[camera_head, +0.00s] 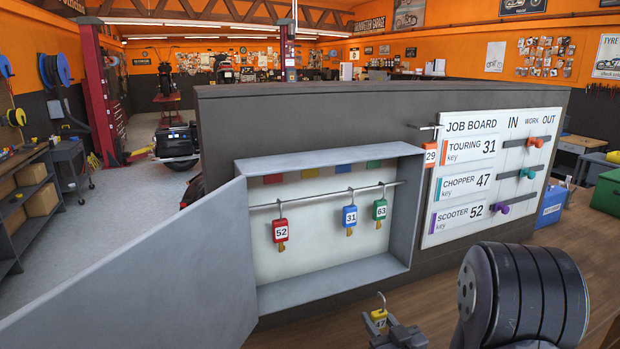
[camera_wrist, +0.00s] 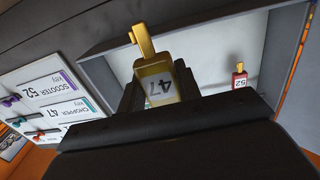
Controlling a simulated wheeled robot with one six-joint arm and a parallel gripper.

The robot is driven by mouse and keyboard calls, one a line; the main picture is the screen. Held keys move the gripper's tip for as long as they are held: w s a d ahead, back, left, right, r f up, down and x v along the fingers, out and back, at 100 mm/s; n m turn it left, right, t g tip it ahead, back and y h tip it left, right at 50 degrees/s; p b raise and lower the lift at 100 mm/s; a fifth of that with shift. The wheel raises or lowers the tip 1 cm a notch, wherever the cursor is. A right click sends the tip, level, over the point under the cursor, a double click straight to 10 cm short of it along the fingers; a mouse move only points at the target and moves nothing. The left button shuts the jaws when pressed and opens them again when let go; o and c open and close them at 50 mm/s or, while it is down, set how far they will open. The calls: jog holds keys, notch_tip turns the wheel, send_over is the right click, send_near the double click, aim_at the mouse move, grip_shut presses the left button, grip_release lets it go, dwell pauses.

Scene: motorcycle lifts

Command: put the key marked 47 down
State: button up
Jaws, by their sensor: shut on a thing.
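My gripper (camera_head: 390,332) is low in front of the key cabinet (camera_head: 335,285) and shut on the yellow key marked 47 (camera_head: 379,318). In the wrist view the key (camera_wrist: 156,82) stands between the fingers with its number upside down. A hook shows above its tag in the head view. The cabinet is open. On its rod (camera_head: 300,202) hang a red key 52 (camera_head: 281,231), a blue key 31 (camera_head: 350,216) and a green key 63 (camera_head: 380,210). The rod is bare between 52 and 31, below a yellow patch (camera_head: 310,173).
The cabinet door (camera_head: 150,285) swings out to the left. The job board (camera_head: 490,170), right of the cabinet, lists touring 31, chopper 47 and scooter 52, with coloured sliders. An orange tag 29 (camera_head: 430,153) hangs from a peg between cabinet and board.

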aim_at(376, 323)
jog(key=shift+w+d+f+m+h, duration=0.15)
jog(key=shift+w+f+h, duration=0.1)
jog(key=shift+f, duration=0.6)
jog(key=shift+w+a+f+m+h, duration=0.1)
jog(key=shift+w+f+m+h, duration=0.1)
jog(key=shift+f, duration=0.6)
jog(key=m+h, duration=0.1)
jog(key=w+m+t+h, duration=0.1)
jog(key=h, duration=0.1)
jog(key=m+h, duration=0.1)
jog(key=h, duration=0.1)
jog(key=shift+w+r, duration=0.2)
jog(key=shift+r, duration=0.15)
jog(key=m+h, duration=0.2)
jog(key=h, duration=0.1)
jog(key=shift+s+f, duration=0.1)
jog(key=shift+s, duration=0.15)
jog(key=shift+s+d+f+m+g+h, duration=0.1)
jog(key=shift+s+f+m+g+h, duration=0.1)
jog(key=shift+s+m+h, duration=0.25)
jog(key=shift+s+f+m+g+h, duration=0.1)
jog(key=shift+m+g+h, duration=0.15)
jog(key=shift+h, duration=0.35)
